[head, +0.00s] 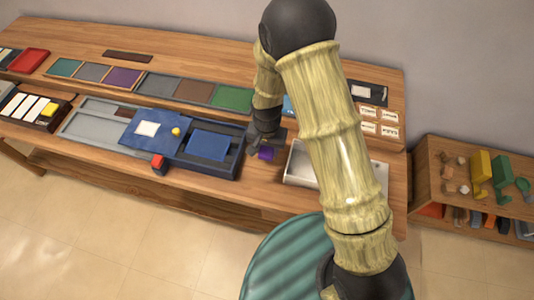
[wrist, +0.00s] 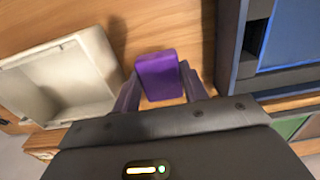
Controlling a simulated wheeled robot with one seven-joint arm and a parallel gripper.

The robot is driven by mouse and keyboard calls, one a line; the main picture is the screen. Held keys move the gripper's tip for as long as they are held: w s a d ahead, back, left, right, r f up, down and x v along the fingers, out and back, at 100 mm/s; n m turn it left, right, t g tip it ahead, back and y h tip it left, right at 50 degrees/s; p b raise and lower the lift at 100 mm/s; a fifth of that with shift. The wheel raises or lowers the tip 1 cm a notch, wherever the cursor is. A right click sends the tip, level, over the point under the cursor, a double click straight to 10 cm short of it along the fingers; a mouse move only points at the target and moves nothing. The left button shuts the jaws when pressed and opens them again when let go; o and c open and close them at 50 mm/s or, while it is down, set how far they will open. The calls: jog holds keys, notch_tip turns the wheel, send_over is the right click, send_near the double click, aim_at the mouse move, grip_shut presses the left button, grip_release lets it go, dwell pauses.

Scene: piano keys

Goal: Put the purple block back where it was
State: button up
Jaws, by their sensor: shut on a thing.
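The purple block (head: 266,154) is between the fingers of my gripper (head: 265,145), at the front middle of the wooden table. In the wrist view the purple block (wrist: 157,76) sits upright between both fingers of my gripper (wrist: 162,90), which are shut on its sides. The wood shows beyond it; I cannot tell whether the block touches the table. A purple pad (head: 124,78) lies in a row of coloured pads at the back left.
A white open tray (head: 301,163) stands just right of the block in the head view. A dark tray with blue panels (head: 209,145) lies left, with a red and blue block (head: 158,164) at its front edge. Shelves (head: 480,185) stand at far right.

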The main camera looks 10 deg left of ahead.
aim_at(266, 151)
jog(key=shift+f, duration=1.8)
jog(key=shift+f, duration=0.2)
jog(key=o, duration=1)
jog(key=shift+c, duration=0.2)
jog(key=shift+r, duration=0.1)
notch_tip(266, 151, up, 12)
jog(key=shift+w+r+b, duration=0.1)
jog(key=shift+b, duration=0.5)
